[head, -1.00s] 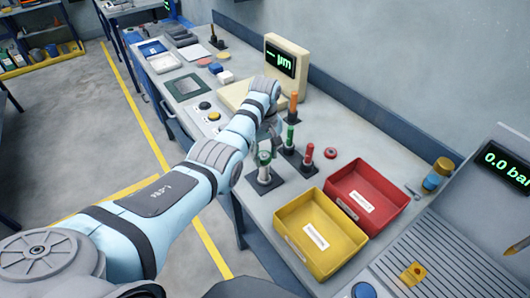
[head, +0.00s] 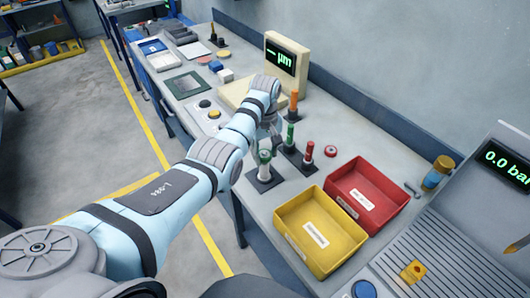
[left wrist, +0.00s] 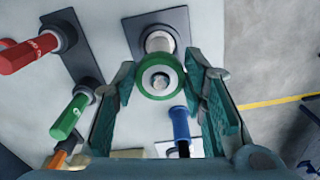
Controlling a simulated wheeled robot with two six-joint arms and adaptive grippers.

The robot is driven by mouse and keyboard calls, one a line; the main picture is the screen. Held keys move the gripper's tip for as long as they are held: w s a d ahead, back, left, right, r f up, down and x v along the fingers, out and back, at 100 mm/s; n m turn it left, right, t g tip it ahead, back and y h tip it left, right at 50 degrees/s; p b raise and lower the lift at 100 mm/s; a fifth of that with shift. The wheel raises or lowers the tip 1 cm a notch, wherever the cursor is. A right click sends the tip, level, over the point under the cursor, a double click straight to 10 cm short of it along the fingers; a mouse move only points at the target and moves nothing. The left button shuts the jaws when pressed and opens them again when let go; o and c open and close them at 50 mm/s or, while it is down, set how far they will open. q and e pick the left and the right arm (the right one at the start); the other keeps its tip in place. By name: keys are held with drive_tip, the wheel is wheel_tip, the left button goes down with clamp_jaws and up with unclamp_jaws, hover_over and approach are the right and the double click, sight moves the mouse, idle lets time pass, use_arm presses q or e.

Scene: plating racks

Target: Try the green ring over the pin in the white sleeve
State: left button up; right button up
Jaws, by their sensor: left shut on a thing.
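The green ring (left wrist: 142,78) is between the two fingers of my left gripper (left wrist: 160,84), which is shut on it. In the left wrist view the ring lines up with the white sleeve (left wrist: 158,42), and a pale pin end (left wrist: 160,80) shows through its hole. I cannot tell whether the ring is around the pin or just above it. In the head view the white sleeve (head: 264,172) stands upright on a dark base, with the green ring (head: 264,157) at its top. My arm hides part of the gripper there. My right gripper is not in view.
A red pin (head: 309,153), a green pin (head: 290,136) and an orange pin (head: 294,102) stand close by. A blue pin (left wrist: 180,127) shows in the left wrist view. A yellow bin (head: 285,236) and a red bin (head: 393,188) are in front. A gauge display (head: 281,58) stands behind.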

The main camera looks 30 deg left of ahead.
use_arm(q)
drive_tip(key=shift+r+p, duration=0.95)
drive_tip(key=shift+r, duration=2.3)
drive_tip(key=shift+f, duration=0.1)
